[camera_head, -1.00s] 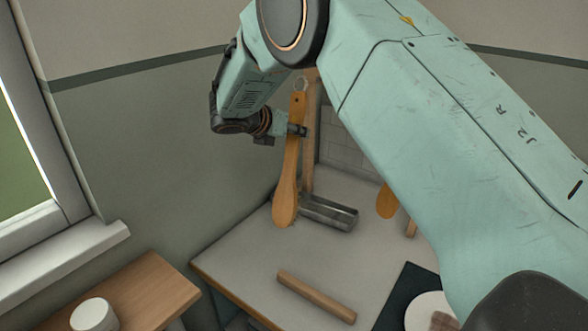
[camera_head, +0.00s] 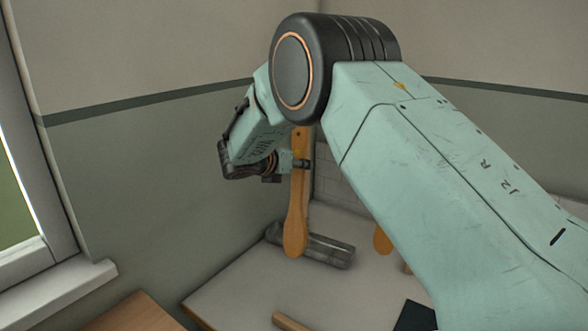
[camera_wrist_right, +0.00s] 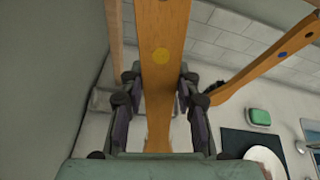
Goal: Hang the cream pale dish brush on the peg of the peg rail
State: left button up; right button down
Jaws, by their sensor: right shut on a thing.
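A long wooden dish brush (camera_head: 295,228) hangs upright from my right gripper (camera_head: 301,165), broad end down, in front of the metal tray. My left gripper is not in view.
A metal tray (camera_head: 328,251) stands on the pale counter (camera_head: 228,290) near the wall corner. A wooden roller (camera_head: 289,321) lies in front. The wrist view shows another wooden brush with a blue dot (camera_wrist_right: 281,54), a green block (camera_wrist_right: 260,117) and a dark mat (camera_wrist_right: 237,140).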

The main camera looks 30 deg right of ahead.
jog(key=r+b+x, duration=0.1)
jog(key=x, duration=0.5)
jog(key=shift+w+d, duration=0.15)
jog(key=shift+d, duration=0.3)
jog(key=shift+r, duration=0.1)
dwell(0.6)
jog(key=c, duration=0.9)
grip_release()
jog(key=shift+p+v, duration=1.45)
jog(key=shift+v, duration=2)
